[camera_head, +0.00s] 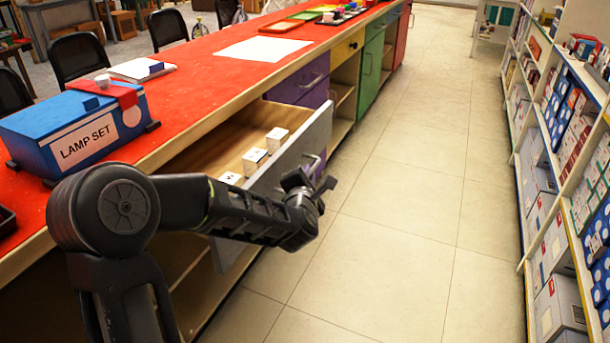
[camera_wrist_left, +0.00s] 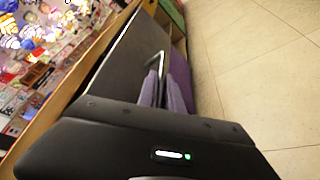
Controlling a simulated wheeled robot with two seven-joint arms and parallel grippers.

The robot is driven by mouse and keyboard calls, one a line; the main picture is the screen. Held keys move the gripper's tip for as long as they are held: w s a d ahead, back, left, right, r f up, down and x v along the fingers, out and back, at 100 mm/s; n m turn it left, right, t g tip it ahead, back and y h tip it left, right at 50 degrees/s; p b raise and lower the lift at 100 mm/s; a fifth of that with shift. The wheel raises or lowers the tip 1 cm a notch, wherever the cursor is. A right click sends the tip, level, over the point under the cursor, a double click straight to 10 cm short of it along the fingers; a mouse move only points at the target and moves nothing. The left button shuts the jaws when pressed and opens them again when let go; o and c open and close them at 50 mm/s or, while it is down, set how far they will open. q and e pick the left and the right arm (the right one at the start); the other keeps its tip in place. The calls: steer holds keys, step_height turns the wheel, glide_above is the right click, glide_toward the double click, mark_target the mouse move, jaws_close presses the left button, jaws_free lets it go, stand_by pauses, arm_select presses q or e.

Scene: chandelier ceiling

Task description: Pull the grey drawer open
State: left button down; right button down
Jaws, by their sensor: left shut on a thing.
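The grey drawer (camera_head: 293,157) stands pulled well out from the counter, and its inside shows. Several small white boxes (camera_head: 254,161) lie in it behind the front panel. My left gripper (camera_head: 308,178) is at the outer face of the panel, shut on the drawer handle (camera_head: 314,165). The left wrist view shows the handle (camera_wrist_left: 159,64) on the dark-looking drawer front (camera_wrist_left: 130,60), close ahead of the gripper. The fingers partly hide the handle. My right gripper is not in view.
The red-topped counter (camera_head: 190,92) holds a blue lamp set box (camera_head: 75,133). Purple drawers (camera_head: 302,82) and green doors (camera_head: 371,70) continue beyond. Stocked shelves (camera_head: 560,190) line the right side. The tiled floor (camera_head: 410,200) between is clear.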

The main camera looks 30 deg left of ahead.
arm_select(q)
steer(key=c, duration=1.5)
jaws_free()
steer(key=p+v, duration=0.1)
steer(key=v, duration=0.6)
steer(key=shift+s, duration=0.4)
steer(key=shift+r, duration=0.1)
